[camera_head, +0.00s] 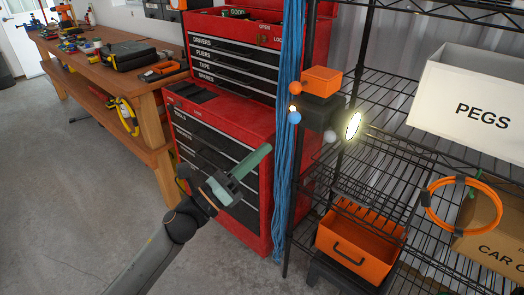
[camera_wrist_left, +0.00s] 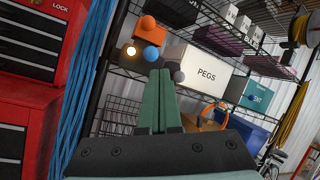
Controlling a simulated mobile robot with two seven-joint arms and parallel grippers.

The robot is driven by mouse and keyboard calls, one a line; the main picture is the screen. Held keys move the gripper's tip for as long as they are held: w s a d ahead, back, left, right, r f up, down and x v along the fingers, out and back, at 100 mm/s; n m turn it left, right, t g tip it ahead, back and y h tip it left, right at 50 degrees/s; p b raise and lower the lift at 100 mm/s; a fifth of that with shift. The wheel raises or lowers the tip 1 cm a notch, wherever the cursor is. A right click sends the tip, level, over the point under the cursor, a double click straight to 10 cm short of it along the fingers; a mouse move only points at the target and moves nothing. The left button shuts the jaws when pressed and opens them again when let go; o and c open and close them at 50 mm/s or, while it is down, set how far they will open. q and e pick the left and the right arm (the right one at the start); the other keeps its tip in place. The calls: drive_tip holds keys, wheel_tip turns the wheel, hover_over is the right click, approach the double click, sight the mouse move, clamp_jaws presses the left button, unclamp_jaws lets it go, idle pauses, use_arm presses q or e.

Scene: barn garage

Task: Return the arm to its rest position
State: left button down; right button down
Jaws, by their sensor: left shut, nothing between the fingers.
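My left gripper (camera_head: 252,162) shows in the head view, in front of the red tool chest. Its green fingers are shut together with nothing between them, and they point up and to the right. In the left wrist view the shut fingers (camera_wrist_left: 159,98) point toward the wire shelf, below an orange block and a blue ball. My left arm (camera_head: 160,250) comes in from the lower left and is stretched forward. My right gripper is in neither view.
The red tool chest (camera_head: 228,130) stands close behind the gripper. A wooden workbench (camera_head: 150,110) is left; floor is open.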

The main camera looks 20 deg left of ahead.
use_arm(q)
drive_tip(key=s+a+f+n+g+y+p, duration=0.1)
drive_tip(key=s+f+n+y, duration=0.25)
drive_tip(key=f+n, duration=0.7)
drive_tip(key=s+a+f+n+g+y+p, duration=0.1)
drive_tip(key=s+f+n+g+y, duration=0.3)
drive_tip(key=f+n, duration=0.6)
drive_tip(key=s+d+f+n+g+y, duration=0.1)
drive_tip(key=s+f+n+g, duration=0.1)
drive_tip(key=s+f+n, duration=0.5)
drive_tip(key=s+d+f+n+g+y+p, duration=0.1)
drive_tip(key=s+d+f+n+g, duration=0.1)
drive_tip(key=s+f+n, duration=0.5)
drive_tip(key=shift+s+g, duration=0.4)
drive_tip(key=shift+s, duration=0.35)
drive_tip(key=shift+d, duration=0.1)
